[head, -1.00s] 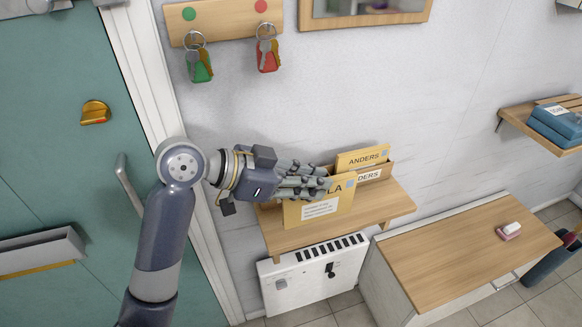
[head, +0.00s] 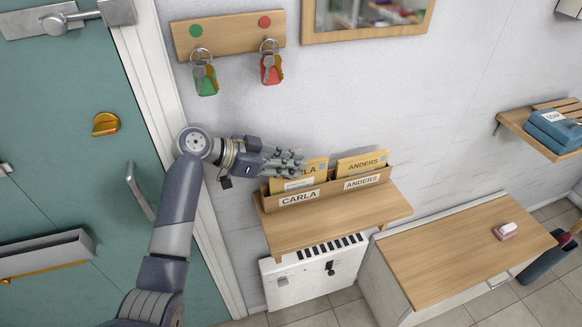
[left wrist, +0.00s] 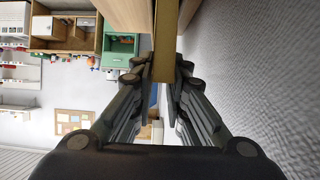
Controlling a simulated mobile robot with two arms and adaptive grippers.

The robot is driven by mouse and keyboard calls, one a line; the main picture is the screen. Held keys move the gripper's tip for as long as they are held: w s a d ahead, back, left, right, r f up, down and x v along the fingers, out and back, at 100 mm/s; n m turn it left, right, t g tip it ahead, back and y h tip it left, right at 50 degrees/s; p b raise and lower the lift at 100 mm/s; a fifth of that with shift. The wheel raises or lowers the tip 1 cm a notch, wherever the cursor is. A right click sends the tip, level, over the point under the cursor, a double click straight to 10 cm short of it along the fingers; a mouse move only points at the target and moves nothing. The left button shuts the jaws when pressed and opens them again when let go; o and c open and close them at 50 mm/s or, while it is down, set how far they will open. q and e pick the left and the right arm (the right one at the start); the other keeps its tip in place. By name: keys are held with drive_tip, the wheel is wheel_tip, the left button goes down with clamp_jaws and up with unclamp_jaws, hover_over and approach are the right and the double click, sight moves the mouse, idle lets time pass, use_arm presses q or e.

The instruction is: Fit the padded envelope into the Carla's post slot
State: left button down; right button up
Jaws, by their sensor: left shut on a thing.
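The yellow padded envelope (head: 317,168) has part of Carla's name and a white label showing. It stands in or just over the Carla slot of the wooden post rack (head: 330,190), and its lower part is hidden behind the front board marked CARLA. My left gripper (head: 298,164) is shut on the envelope's upper left part. In the left wrist view the envelope (left wrist: 165,45) shows edge-on between the fingers. Another yellow envelope marked ANDERS (head: 362,163) stands in the right slot. My right gripper is in neither view.
The rack stands on a wooden wall shelf (head: 345,222) over a white heater (head: 312,275). Green and red key sets (head: 205,78) hang above from a board. A teal door (head: 75,170) is at left, and a wooden-topped cabinet (head: 460,250) at lower right.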

use_arm(q)
drive_tip(key=shift+f, duration=1)
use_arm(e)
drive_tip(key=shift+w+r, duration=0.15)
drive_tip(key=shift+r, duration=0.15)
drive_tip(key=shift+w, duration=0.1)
use_arm(q)
drive_tip(key=shift+f, duration=0.2)
drive_tip(key=c, duration=1.6)
unclamp_jaws()
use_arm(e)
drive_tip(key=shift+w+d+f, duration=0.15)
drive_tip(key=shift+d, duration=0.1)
use_arm(q)
drive_tip(key=shift+r, duration=0.1)
